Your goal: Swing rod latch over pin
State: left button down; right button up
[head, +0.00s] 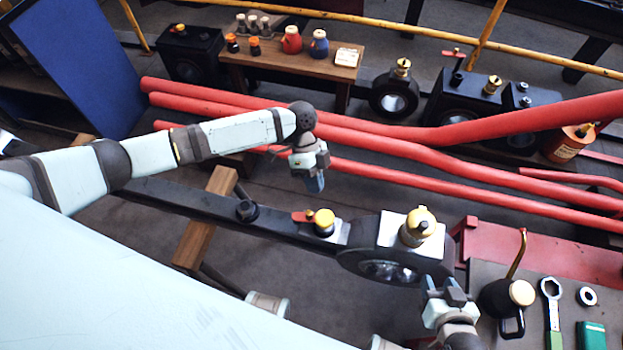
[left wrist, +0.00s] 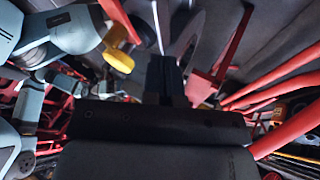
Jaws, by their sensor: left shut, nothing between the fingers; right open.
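A long black rod (head: 285,222) runs across the middle of the head view to a large round rod end (head: 375,265). A small red latch piece (head: 301,216) sits on the rod, just left of a yellow-capped part (head: 323,220) on a pale plate; I cannot tell which part is the pin. My left gripper (head: 316,184) is shut and empty, pointing down, apart from the latch and above it in the picture. Its dark fingers also show in the left wrist view (left wrist: 172,78). My right gripper (head: 447,286) is open and empty, beside the rod end.
A brass oil cup (head: 419,226) stands on the rod end. Red pipes (head: 400,172) run behind my left gripper. A bench (head: 465,282) at right holds an oil can (head: 505,299) and a wrench (head: 552,300). A wooden beam (head: 206,215) lies under the rod.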

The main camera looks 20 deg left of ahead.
jog(key=shift+w+a+r, duration=0.1)
jog(key=shift+w+r, duration=0.1)
jog(key=shift+w, duration=0.25)
pick_arm(q)
jog(key=v, duration=0.9)
jog(key=shift+s+a+r, duration=0.15)
jog(key=shift+a+r, duration=0.15)
jog(key=shift+r, duration=0.15)
pick_arm(e)
jog(key=shift+s+d+f, duration=0.2)
jog(key=shift+s+d, duration=0.05)
jog(key=shift+s, duration=0.25)
jog(key=shift+s+d+f, duration=0.2)
jog(key=shift+s, duration=0.25)
jog(key=shift+w+a+r, duration=0.2)
jog(key=shift+w, duration=0.2)
